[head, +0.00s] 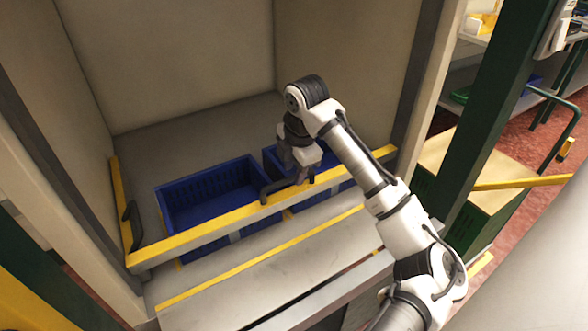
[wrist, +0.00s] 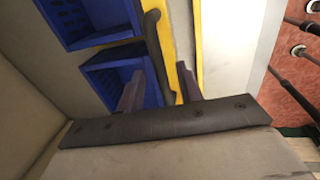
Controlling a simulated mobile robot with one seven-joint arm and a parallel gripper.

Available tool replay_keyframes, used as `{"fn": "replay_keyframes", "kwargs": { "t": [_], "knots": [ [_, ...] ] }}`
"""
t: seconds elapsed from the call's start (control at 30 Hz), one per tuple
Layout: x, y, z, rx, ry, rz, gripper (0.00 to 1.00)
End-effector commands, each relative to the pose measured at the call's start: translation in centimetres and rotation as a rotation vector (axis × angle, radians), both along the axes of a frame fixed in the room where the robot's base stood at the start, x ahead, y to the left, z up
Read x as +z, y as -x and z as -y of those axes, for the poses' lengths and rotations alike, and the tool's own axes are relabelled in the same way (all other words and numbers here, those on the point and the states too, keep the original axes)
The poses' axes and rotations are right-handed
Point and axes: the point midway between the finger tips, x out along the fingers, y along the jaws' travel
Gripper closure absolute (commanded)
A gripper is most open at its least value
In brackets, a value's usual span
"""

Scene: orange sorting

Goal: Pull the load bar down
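The yellow load bar (head: 225,222) runs across the front of the bay, in front of the blue bins. It also shows as an upright yellow strip in the wrist view (wrist: 166,30). A dark curved handle (head: 272,188) sits on the bar. In the wrist view, the handle (wrist: 155,48) extends between my fingers. My gripper (head: 303,180) is at the bar, by the handle's right part. Its fingers (wrist: 160,70) stand apart, with a visible gap on each side of the handle. I cannot tell exactly how deep the handle sits between them.
A blue bin (head: 208,180) stands behind the bar at left; a second blue bin (head: 272,158) is partly hidden by my arm. Beige walls close the bay at the left and back. A grey ledge (head: 270,280) lies in front. A green post (head: 490,120) stands at right.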

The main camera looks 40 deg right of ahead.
Motion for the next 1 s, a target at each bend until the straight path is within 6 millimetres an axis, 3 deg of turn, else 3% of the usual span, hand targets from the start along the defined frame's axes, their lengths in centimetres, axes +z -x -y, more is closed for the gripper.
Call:
{"fn": "replay_keyframes", "kwargs": {
  "t": [0.2,0.43,0.7,1.0],
  "knots": [
    [-1.18,-0.21,0.01,0.000,0.000,0.000,0.64],
    [-1.23,-0.22,0.01,0.000,0.000,0.000,0.64],
    [-1.21,-0.22,0.01,0.000,0.000,0.000,0.99],
    [-1.39,-0.22,0.01,0.000,0.000,0.000,1.00]
  ]
}}
